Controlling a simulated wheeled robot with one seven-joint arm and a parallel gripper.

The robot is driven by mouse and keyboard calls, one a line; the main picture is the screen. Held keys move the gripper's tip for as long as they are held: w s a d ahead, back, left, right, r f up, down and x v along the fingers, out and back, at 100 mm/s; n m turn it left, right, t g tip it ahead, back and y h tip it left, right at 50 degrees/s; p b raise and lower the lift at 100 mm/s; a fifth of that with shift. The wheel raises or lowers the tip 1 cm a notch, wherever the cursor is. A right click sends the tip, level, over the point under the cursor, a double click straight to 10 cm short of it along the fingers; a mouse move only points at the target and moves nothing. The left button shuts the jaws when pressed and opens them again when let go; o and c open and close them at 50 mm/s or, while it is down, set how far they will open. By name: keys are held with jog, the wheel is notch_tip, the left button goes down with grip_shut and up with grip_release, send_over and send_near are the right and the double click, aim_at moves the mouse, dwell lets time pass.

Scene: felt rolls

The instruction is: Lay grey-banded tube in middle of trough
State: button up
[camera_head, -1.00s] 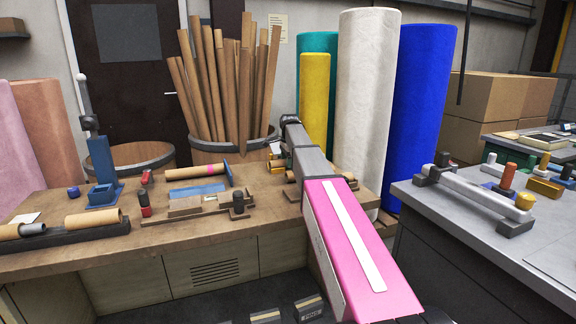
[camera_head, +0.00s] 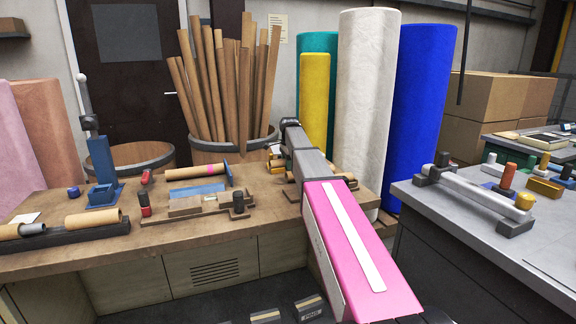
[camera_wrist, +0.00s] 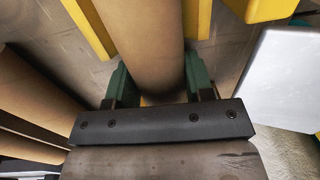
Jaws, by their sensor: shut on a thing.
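In the wrist view, my gripper (camera_wrist: 158,82) has green fingers shut on a plain brown cardboard tube (camera_wrist: 142,40). No grey band shows on the visible part of this tube, so I cannot confirm which tube it is. In the head view, my gripper and the held tube are mostly hidden behind my pink and grey arm. The long dark trough (camera_head: 70,238) lies at the left front of the bench. One brown tube lies at its left end, next to a short grey piece (camera_head: 33,229). Another tube (camera_head: 92,218) lies at its right end, with a gap between.
A barrel of tall tubes (camera_head: 235,146) stands behind. Yellow bars (camera_wrist: 92,28) flank the held tube.

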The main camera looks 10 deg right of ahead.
jog(key=shift+r, duration=1.85)
dwell(0.9)
jog(key=shift+r, duration=1.65)
dwell(0.4)
